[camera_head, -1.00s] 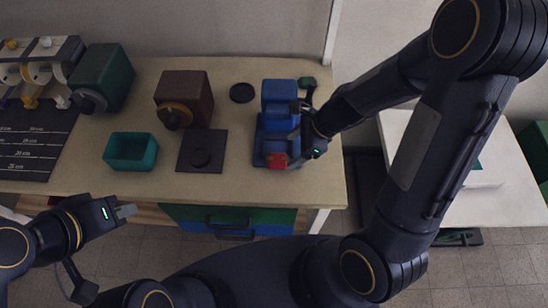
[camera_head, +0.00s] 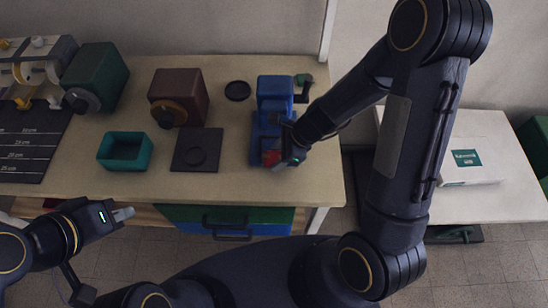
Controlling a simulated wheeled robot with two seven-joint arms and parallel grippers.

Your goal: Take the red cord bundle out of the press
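The red cord bundle (camera_head: 270,157) lies at the front of the press and is partly hidden by my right gripper (camera_head: 283,156). That gripper is at the bundle's right side; its fingers are too dark and small to tell whether they hold it. My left gripper (camera_head: 122,214) is shut and empty, in front of the table's near edge and far from the press.
Left of the press are a dark square plate (camera_head: 185,160), a maroon box (camera_head: 190,88), a teal tray (camera_head: 113,163), a green box (camera_head: 106,75) and a black round disc (camera_head: 237,90). A white side table (camera_head: 515,165) stands at the right, past a gap.

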